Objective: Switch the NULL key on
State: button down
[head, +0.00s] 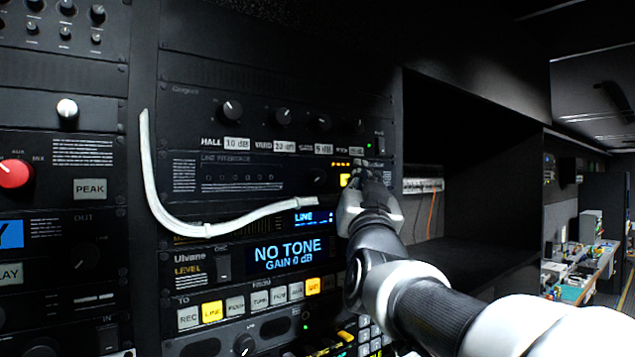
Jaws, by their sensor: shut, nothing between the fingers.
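My gripper (362,170) is shut and empty, with its tips at the right end of the line interface panel (240,172). A lit yellow key (346,181) shows just left of the fingers, partly covered. I cannot tell whether the tips touch the panel. No key reads clearly as NULL; keys behind my gripper and arm are hidden. On the lower unit, a row of keys holds an unlit REC key (188,318), a lit LINE key (212,312) and another lit amber key (313,286). The display (287,254) reads NO TONE, GAIN 0 dB.
A white cable (160,207) hangs in a curve across the rack front, left of my gripper. Several black knobs (283,117) stick out above. A red knob (14,173) is at far left. An open dark bay (480,205) lies right of the rack.

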jog(key=shift+s+d+b, duration=0.35)
jog(key=shift+s+b, duration=0.15)
jog(key=shift+s, duration=0.05)
jog(key=s+d+b, duration=0.2)
jog(key=s+b, duration=0.1)
jog(key=s, duration=0.1)
jog(key=shift+s+d+b, duration=0.1)
jog(key=shift+d+b, duration=0.3)
dwell(0.6)
